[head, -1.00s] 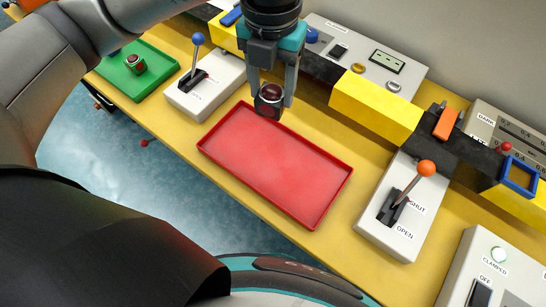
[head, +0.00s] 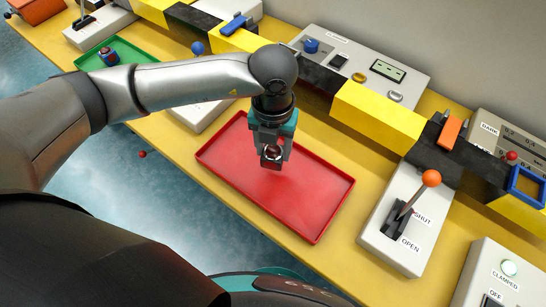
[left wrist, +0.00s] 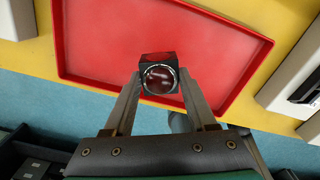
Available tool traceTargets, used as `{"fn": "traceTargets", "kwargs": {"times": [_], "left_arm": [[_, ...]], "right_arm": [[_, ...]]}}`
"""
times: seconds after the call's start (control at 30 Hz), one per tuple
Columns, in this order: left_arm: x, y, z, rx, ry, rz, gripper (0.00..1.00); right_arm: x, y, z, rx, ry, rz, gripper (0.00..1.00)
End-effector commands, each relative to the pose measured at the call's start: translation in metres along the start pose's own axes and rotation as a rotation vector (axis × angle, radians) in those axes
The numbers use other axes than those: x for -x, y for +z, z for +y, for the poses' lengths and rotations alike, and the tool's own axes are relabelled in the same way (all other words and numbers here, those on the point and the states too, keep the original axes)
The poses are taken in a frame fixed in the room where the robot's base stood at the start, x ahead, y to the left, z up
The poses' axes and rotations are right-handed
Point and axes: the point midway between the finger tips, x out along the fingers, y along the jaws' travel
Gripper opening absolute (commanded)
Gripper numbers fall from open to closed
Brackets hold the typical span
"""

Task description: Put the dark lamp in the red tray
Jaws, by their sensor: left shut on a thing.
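The dark lamp (head: 271,154), a small dark block with a round glassy dark-red lens, is held between the fingers of my left gripper (head: 272,160). It also shows in the left wrist view (left wrist: 160,77), between the two fingertips. The red tray (head: 318,229) lies flat on the yellow bench. The gripper and lamp are over the tray's upper left part in the head view. I cannot tell whether the lamp touches the tray floor. My right gripper is not in view.
A lever box with an orange knob (head: 431,178) stands right of the tray. A yellow and black rail (head: 375,112) runs behind it. A green tray (head: 88,62) with a small lamp (head: 109,57) is at the upper left. My left arm partly hides a blue-knobbed lever (head: 198,47).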

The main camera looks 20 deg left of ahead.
Motion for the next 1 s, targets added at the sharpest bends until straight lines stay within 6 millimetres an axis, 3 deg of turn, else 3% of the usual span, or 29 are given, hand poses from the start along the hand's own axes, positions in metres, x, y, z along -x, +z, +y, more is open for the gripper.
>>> {"fn": "traceTargets", "kwargs": {"times": [0.3,0.7,0.73,1.0], "left_arm": [[-0.041,-0.001,0.000,-0.001,0.001,0.001,0.00],[-0.046,0.000,0.000,-0.001,0.001,0.000,0.00],[-0.046,0.000,0.000,-0.001,0.001,0.000,0.60],[-0.045,0.000,0.000,-0.001,0.001,0.000,0.87]], "right_arm": [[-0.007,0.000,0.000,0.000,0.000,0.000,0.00],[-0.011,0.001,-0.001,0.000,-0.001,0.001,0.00],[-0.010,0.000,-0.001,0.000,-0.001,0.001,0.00],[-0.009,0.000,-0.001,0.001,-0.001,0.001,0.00]]}}
